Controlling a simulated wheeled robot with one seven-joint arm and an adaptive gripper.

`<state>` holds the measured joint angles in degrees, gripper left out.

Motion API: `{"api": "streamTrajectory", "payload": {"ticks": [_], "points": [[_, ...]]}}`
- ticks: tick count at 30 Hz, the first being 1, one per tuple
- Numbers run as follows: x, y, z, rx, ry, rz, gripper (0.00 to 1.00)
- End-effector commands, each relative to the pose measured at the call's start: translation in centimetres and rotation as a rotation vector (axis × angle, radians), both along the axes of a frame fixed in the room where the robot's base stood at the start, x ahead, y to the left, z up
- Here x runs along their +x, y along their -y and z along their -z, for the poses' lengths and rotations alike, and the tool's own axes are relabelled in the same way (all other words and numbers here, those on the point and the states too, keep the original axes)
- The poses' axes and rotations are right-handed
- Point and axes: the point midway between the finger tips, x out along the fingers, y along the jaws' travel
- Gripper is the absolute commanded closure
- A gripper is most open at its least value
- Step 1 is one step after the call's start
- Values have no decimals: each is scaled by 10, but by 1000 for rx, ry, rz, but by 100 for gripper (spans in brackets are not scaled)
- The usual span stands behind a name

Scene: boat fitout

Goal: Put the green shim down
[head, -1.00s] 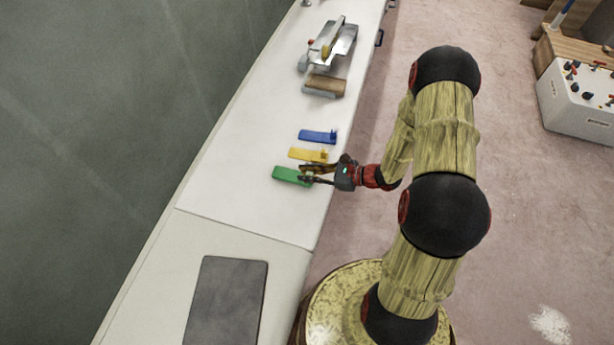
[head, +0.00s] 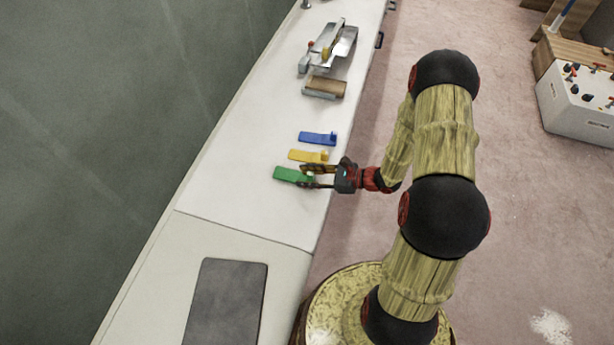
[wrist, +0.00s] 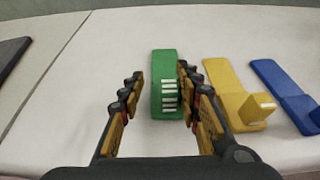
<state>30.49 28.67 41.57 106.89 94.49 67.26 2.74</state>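The green shim (head: 289,174) lies flat on the white worktop, nearest of three shims to the dark mat. In the wrist view the green shim (wrist: 163,66) is between and just beyond the fingertips, with white stripes on its near end. My gripper (head: 306,177) is at its right end, low over the worktop. In the wrist view my gripper (wrist: 158,84) is open; its left finger stands apart from the shim and its right finger is close beside it. I cannot tell whether the right finger touches it.
A yellow shim (head: 306,155) and a blue shim (head: 316,138) lie just beyond the green one. A wooden block (head: 325,87) and a metal tool (head: 333,45) stand farther up the worktop (head: 235,180). A dark mat (head: 228,303) lies at the near end. The worktop left of the shims is clear.

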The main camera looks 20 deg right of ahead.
Motion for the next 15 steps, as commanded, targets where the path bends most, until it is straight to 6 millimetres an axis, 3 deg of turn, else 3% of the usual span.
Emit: {"api": "streamTrajectory", "payload": {"ticks": [5,15], "points": [[-2,4,-6,-1,-1,2,66],[-36,51,-31,-1,-1,5,66]]}}
